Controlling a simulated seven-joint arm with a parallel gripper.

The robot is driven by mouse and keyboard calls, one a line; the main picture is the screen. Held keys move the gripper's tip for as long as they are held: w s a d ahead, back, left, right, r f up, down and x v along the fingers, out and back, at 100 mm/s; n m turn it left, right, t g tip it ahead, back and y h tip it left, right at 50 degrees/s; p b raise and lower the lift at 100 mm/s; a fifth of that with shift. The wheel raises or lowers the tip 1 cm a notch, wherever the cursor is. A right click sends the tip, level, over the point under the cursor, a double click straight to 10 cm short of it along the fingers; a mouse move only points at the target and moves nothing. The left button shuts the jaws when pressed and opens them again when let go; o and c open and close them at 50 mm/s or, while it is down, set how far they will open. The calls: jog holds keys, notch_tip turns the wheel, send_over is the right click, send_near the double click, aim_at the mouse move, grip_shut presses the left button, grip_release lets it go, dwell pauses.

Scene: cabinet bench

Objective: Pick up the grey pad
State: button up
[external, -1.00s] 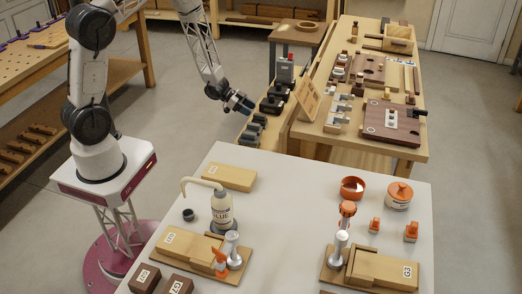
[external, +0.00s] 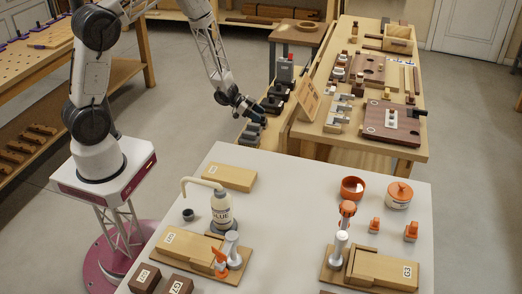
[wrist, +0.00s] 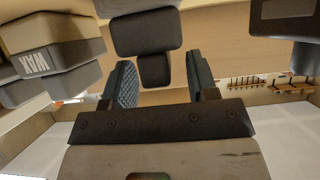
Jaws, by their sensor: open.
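A dark grey pad (wrist: 147,33) with rounded corners shows in the wrist view, ahead of the fingers; a smaller dark grey block (wrist: 154,70) sits just below it, partly between the fingers in the picture. I cannot tell whether the two are one piece. My gripper (wrist: 158,85) is open, its two blue-grey ribbed fingers apart with nothing held between them. In the external view my gripper (external: 260,116) is over the row of dark pads (external: 249,133) on the narrow wooden shelf; it hides part of that row.
A tan-and-grey block marked WAX (wrist: 55,60) stands left of the fingers in the wrist view, and a dark block (wrist: 290,18) at upper right. A leaning wooden board (external: 308,99) and the wooden bench (external: 348,145) are right of the shelf. A white table (external: 290,190) is in front.

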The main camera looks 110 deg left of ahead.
dwell(0.4)
grip_shut()
jog(key=shift+r, duration=0.1)
notch_tip(320, 180, up, 10)
dwell(0.9)
dwell(0.4)
